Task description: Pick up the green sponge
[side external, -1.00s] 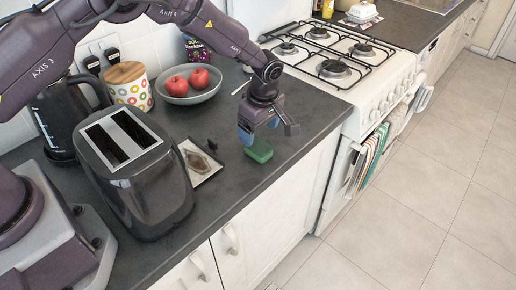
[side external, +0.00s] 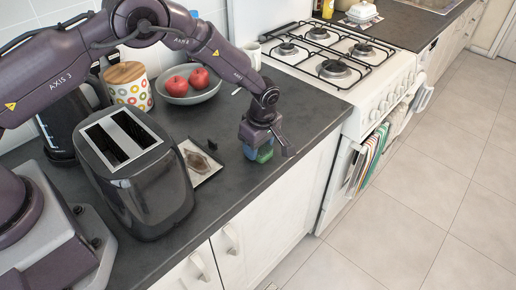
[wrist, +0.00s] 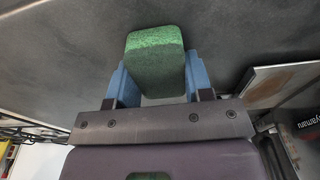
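The green sponge (side external: 265,155) rests on the dark counter near its front edge. In the side view my gripper (side external: 256,148) is lowered over it and its blue fingers hide part of it. In the wrist view the sponge (wrist: 155,62) sits between the two blue fingers (wrist: 157,80), one on each side. The fingers look open around it; whether either one touches the sponge is hard to tell.
A small tray (side external: 200,161) with a brown item lies left of the gripper, with a black toaster (side external: 140,180) beyond. A bowl of red apples (side external: 190,90) stands behind. A white gas stove (side external: 340,75) is to the right. The counter edge is close in front.

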